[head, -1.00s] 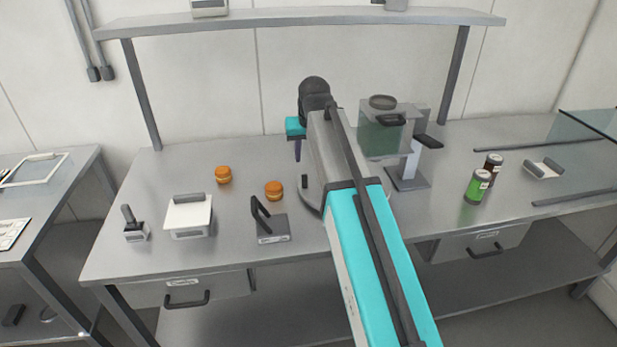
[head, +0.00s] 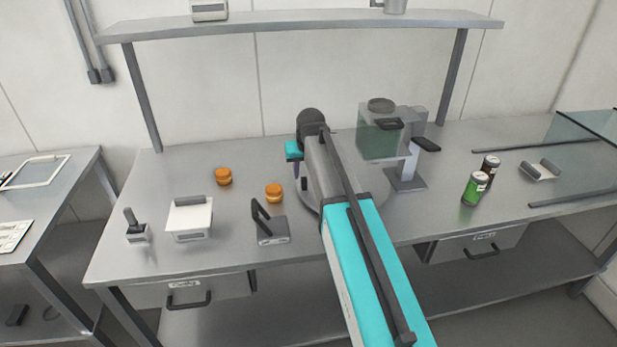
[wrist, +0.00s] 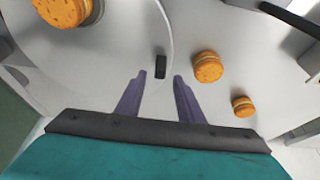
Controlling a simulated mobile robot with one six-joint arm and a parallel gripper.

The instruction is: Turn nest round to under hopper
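The round grey turntable (head: 312,197) lies on the bench, largely hidden behind my arm in the head view. In the wrist view the turntable (wrist: 110,70) carries an orange round (wrist: 65,10) in a dark seat at upper left. A small dark peg (wrist: 160,66) stands near its rim; it also shows in the head view (head: 304,183). My gripper (wrist: 160,76) is open, its purple fingertips either side of the peg in the picture, with no contact visible. The hopper (head: 380,138), a clear box with green contents, stands right of my arm. What is under it is partly hidden.
Two orange rounds (head: 223,176) (head: 274,193) sit on the bench (head: 340,265) left of the turntable. A black-handled device (head: 271,230), a white-lidded box (head: 189,218) and a small handled tool (head: 136,228) stand in front. Green (head: 475,188) and brown (head: 490,168) jars stand right.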

